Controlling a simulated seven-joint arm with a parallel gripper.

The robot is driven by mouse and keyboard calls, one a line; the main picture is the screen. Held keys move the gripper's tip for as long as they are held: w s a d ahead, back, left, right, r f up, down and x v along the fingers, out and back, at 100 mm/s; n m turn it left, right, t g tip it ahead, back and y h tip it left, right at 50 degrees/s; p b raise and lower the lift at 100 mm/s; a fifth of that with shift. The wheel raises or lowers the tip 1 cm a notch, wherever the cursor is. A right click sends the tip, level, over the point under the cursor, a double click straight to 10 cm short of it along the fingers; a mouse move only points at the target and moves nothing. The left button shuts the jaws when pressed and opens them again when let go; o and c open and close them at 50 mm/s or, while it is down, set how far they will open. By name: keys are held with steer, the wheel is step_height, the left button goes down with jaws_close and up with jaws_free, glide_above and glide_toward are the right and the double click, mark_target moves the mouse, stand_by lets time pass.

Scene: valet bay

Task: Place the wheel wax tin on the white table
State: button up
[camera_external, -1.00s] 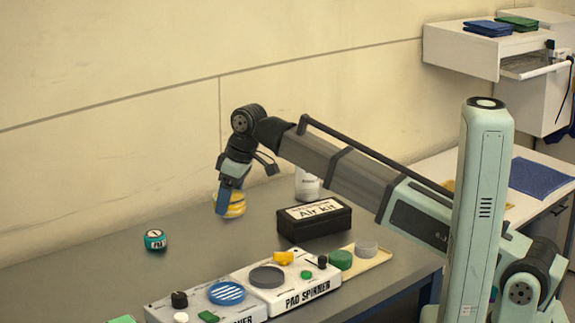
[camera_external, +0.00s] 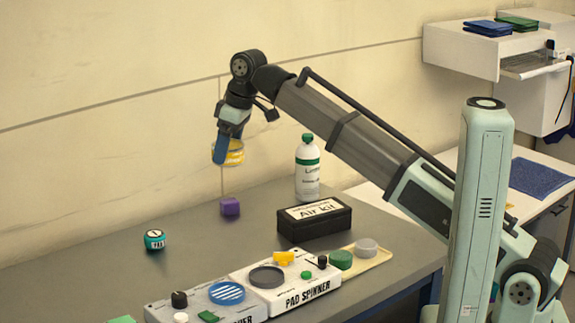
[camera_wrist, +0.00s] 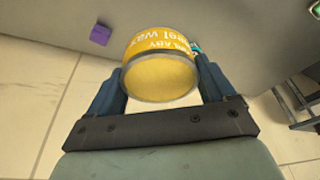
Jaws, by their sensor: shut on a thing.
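The wheel wax tin (camera_external: 234,153) is yellow with a white-lettered band. My gripper (camera_external: 222,152) is shut on it and holds it in the air above the grey bench, near the wall. In the wrist view the tin (camera_wrist: 160,75) sits between the two blue fingers of my gripper (camera_wrist: 162,90), its round yellow end facing the camera. The white table (camera_external: 375,200) is behind and to the right of the grey bench, partly hidden by my arm.
On the grey bench (camera_external: 200,260) are a purple block (camera_external: 230,207), a teal round tin (camera_external: 154,240), a white bottle with a green cap (camera_external: 308,170), the black Air kit box (camera_external: 314,220) and pad spinner units (camera_external: 285,285). A blue cloth (camera_external: 543,176) lies on the white table.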

steer(key=w+d+m, duration=0.2)
steer(key=w+d, duration=0.2)
steer(key=w, duration=1.1)
steer(key=w+d+m+t, duration=0.1)
steer(key=w+d, duration=0.8)
steer(key=w, duration=0.3)
steer(key=w+d+m, duration=0.2)
steer(key=w+d, duration=0.7)
steer(key=w, duration=0.3)
steer(key=w+d+m+t, duration=0.1)
steer(key=w+d, duration=0.8)
steer(key=w, duration=0.2)
steer(key=shift+h, duration=0.4)
steer(key=shift+w+a+f, duration=0.1)
steer(key=shift+f, duration=8.2)
steer(key=shift+w+a+f, duration=0.1)
steer(key=shift+f, duration=8.15)
steer(key=shift+f, duration=0.15)
steer(key=o, duration=1.1)
steer(key=shift+g, duration=0.3)
steer(key=shift+c, duration=0.2)
